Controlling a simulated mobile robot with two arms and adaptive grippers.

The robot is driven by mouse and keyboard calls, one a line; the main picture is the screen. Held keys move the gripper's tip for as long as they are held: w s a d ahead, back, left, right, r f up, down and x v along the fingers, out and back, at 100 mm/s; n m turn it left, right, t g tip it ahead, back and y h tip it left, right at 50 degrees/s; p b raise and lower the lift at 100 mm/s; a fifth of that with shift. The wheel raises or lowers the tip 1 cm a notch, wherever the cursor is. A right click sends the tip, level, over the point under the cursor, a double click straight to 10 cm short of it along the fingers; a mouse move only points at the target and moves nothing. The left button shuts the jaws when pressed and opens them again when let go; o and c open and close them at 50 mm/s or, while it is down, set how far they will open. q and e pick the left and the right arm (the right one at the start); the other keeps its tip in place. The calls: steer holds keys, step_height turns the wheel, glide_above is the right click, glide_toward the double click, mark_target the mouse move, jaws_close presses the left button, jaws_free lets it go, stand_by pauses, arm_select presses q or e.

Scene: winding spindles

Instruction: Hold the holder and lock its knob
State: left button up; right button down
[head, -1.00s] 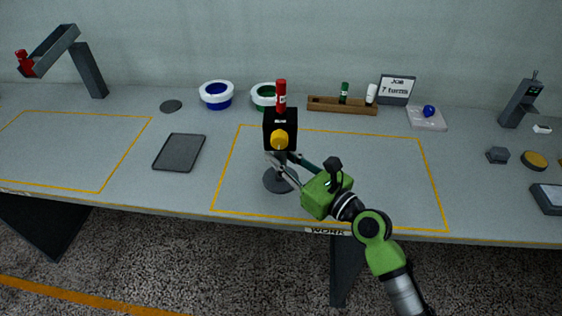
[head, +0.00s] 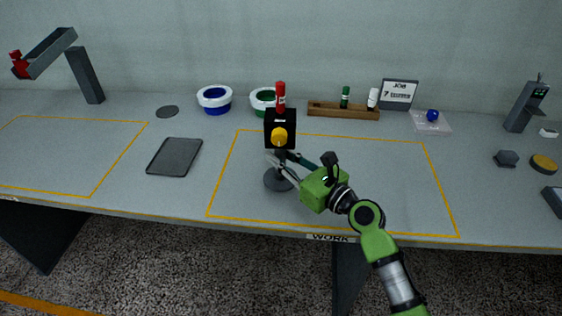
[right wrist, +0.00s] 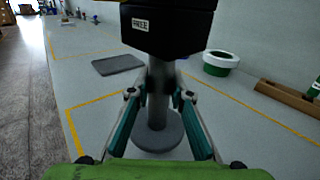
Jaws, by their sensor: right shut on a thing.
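The holder (head: 280,133) is a black block on a grey post with a round base (head: 278,180), standing upright inside the yellow-outlined work area. A yellow knob (head: 279,136) is on its front face, and a red spindle (head: 281,95) stands up from its top. My right gripper (head: 279,156) is shut on the holder's post, just below the block. In the right wrist view the two fingers flank the post (right wrist: 160,85), and the block (right wrist: 168,28) above carries a label reading "FREE". The knob does not show in that view. My left gripper is not in view.
Behind the holder stand a blue spool (head: 215,99), a green spool (head: 262,99) and a wooden rack (head: 343,111) with a green and a white spindle. A dark tray (head: 175,157) lies left. The work area right of my gripper is clear.

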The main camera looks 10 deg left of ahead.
mark_target(281, 155)
steer(key=shift+w+f+b, duration=0.4)
steer(key=shift+w+b, duration=0.1)
steer(key=shift+w, duration=0.05)
steer(key=shift+w+f+b, duration=0.4)
steer(key=shift+w+b, duration=0.1)
steer(key=shift+b, duration=0.05)
steer(key=shift+w+a+f+b, duration=0.1)
steer(key=shift+w+f+b, duration=0.15)
steer(key=shift+w+b, duration=0.15)
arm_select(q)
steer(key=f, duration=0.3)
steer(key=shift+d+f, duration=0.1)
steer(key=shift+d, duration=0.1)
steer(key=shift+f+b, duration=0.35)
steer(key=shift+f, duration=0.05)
arm_select(e)
steer(key=shift+f, duration=0.8)
